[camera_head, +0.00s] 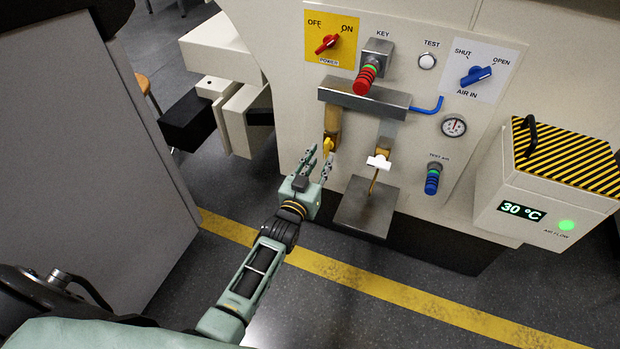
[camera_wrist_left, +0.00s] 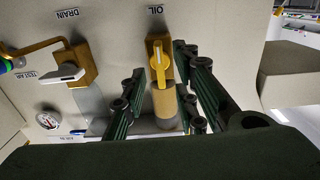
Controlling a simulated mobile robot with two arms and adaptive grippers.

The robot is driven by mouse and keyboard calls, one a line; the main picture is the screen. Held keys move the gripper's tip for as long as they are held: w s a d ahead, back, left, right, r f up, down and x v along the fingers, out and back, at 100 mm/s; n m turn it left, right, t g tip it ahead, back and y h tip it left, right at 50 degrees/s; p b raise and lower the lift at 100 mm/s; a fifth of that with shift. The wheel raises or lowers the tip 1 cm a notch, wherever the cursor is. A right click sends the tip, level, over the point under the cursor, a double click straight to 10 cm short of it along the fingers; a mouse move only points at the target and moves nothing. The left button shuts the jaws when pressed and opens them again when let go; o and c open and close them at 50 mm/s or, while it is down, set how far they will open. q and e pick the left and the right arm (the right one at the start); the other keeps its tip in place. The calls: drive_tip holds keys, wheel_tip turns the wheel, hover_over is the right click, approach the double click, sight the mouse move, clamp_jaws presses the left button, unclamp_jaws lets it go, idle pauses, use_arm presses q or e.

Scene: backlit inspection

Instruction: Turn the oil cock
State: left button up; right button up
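The oil cock (camera_head: 328,146) has a yellow lever handle and sits low on the left of the machine's front panel, on a brass-coloured fitting. In the left wrist view the oil cock (camera_wrist_left: 159,62) lies under the label OIL, its yellow handle lined up with the pipe. My left gripper (camera_head: 319,160) is close in front of it, fingers spread. In the left wrist view the open left gripper (camera_wrist_left: 160,78) has fingers on either side of the cock and pipe. I cannot tell whether any finger touches the handle. My right gripper is not in view.
A drain cock (camera_head: 379,161) with a white handle is close to the right, above a grey metal tray (camera_head: 366,207). A grey bar (camera_head: 364,97) crosses above. A red power knob (camera_head: 327,44), blue air knob (camera_head: 475,76) and striped-lid box (camera_head: 552,178) are also there.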

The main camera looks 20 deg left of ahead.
use_arm(q)
drive_tip(key=s, duration=0.9)
drive_tip(key=shift+a, duration=0.15)
drive_tip(key=s+f+m+g, duration=0.1)
drive_tip(key=s+f+g, duration=0.7)
drive_tip(key=s+f, duration=0.5)
drive_tip(key=s+a+f+g+p, duration=0.1)
drive_tip(key=s+f+g+p, duration=0.2)
drive_tip(key=s, duration=0.8)
drive_tip(key=s+a+f+g+p, duration=0.1)
drive_tip(key=s+f+g+p, duration=0.2)
drive_tip(key=s+f+p, duration=0.3)
drive_tip(key=s+a+f+m+g+p, duration=0.1)
drive_tip(key=s+f+g+p, duration=0.2)
drive_tip(key=s+p, duration=0.6)
drive_tip(key=s+f, duration=0.2)
drive_tip(key=s, duration=0.6)
drive_tip(key=shift+s+f+y, duration=0.3)
drive_tip(key=shift+s+f, duration=0.05)
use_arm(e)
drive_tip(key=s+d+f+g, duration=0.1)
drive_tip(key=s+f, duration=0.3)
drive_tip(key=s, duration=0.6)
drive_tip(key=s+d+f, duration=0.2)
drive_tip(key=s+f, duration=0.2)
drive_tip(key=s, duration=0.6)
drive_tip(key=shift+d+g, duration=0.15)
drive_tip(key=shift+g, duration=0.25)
